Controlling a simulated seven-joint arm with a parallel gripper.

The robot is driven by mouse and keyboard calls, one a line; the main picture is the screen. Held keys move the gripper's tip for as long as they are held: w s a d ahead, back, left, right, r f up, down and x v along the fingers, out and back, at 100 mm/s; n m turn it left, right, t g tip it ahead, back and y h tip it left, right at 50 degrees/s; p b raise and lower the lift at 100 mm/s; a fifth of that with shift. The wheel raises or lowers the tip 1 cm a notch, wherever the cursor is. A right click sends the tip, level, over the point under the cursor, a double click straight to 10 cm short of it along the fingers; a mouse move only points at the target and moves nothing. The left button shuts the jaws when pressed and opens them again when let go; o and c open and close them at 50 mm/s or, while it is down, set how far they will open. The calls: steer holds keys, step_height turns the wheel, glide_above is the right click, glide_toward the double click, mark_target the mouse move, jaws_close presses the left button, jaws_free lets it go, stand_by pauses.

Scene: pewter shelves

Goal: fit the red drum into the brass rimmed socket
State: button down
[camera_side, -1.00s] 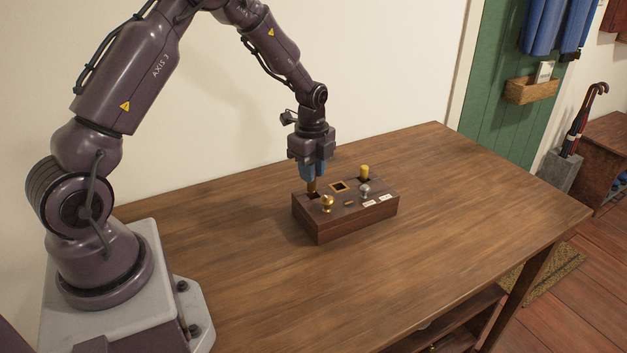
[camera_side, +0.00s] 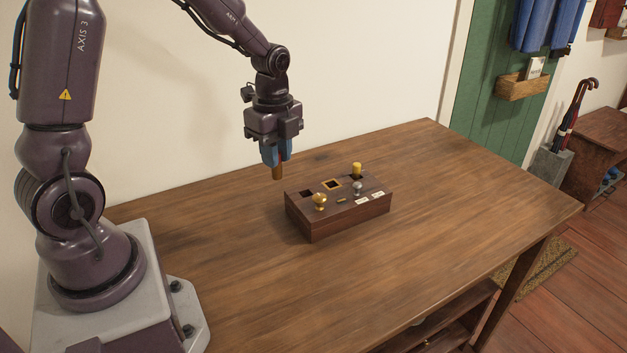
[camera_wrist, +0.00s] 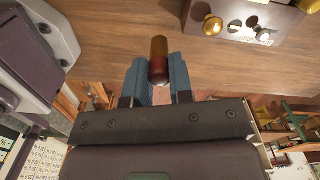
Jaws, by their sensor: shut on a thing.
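My gripper (camera_side: 276,158) is shut on a small upright cylinder, the red drum (camera_side: 277,173), and holds it in the air left of the dark wooden box (camera_side: 348,215). In the wrist view, the drum (camera_wrist: 159,62) is dark red between the blue fingers and brown toward its free end. A plain dark hole (camera_side: 306,193) is open at the top's left end.
The table (camera_side: 440,210) around the box is clear.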

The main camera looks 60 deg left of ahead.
steer(key=w+a, duration=0.1)
steer(key=w, duration=0.3)
glide_toward(338, 201)
steer(key=a+f, duration=0.2)
steer(key=a, duration=0.3)
steer(key=shift+w+a+f, duration=0.2)
steer(key=shift+w+f, duration=0.05)
steer(key=shift+w, duration=0.25)
steer(key=shift+w+a+f, duration=0.15)
steer(key=shift+w+f, duration=0.15)
steer(key=shift+w, duration=0.2)
steer(key=shift+f, duration=1.55)
steer(key=shift+f, duration=0.15)
steer(key=c, duration=1)
jaws_free()
